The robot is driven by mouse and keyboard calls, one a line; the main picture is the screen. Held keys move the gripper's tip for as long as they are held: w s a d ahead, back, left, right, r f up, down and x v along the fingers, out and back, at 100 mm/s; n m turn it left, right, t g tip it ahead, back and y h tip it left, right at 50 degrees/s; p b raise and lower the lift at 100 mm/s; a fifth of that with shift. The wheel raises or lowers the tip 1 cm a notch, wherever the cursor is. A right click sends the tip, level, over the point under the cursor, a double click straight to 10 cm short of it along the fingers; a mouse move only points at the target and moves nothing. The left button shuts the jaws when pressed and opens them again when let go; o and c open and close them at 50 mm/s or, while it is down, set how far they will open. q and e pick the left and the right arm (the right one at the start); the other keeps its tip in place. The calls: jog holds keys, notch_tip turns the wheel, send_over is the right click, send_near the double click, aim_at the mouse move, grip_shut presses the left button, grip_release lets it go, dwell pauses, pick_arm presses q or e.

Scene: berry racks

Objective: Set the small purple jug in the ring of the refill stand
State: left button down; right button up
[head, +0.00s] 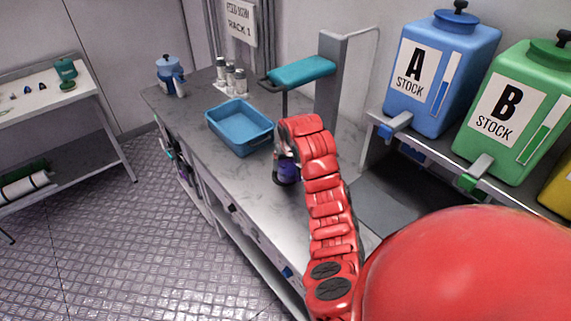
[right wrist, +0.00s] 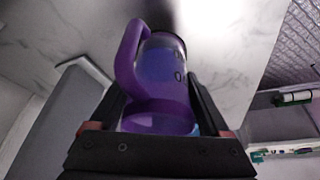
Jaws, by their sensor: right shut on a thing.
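The small purple jug (head: 288,173) is over the marble counter, just below the end of my red right arm. It also shows large in the right wrist view (right wrist: 158,72), with its purple handle on the left. My right gripper (head: 284,155) is shut on the jug, one dark finger on each side of it in the right wrist view. I cannot tell whether the jug touches the counter. A stand with a teal top (head: 302,71) and a grey post rises behind the arm. I make out no ring; my arm hides part of that area. My left gripper is not in view.
A blue tray (head: 240,143) lies left of the jug. White shakers (head: 230,78) and a blue jug (head: 170,75) stand farther back. Blue tank A (head: 460,70) and green tank B (head: 545,100) are on a shelf at right. The counter in front of the tray is bare.

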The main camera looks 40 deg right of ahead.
jog(key=shift+w+d+f+p, duration=0.2)
jog(key=shift+w+f+p, duration=0.15)
jog(key=shift+w, duration=0.2)
jog(key=shift+w+d+f+p, duration=0.2)
jog(key=shift+w+f, duration=0.1)
jog(key=shift+w, duration=0.25)
jog(key=shift+w+d+f, duration=0.2)
jog(key=shift+w+f, duration=0.2)
jog(key=shift+f, duration=0.15)
jog(key=shift+f, duration=0.2)
jog(key=o, duration=1.5)
jog(key=shift+r, duration=0.1)
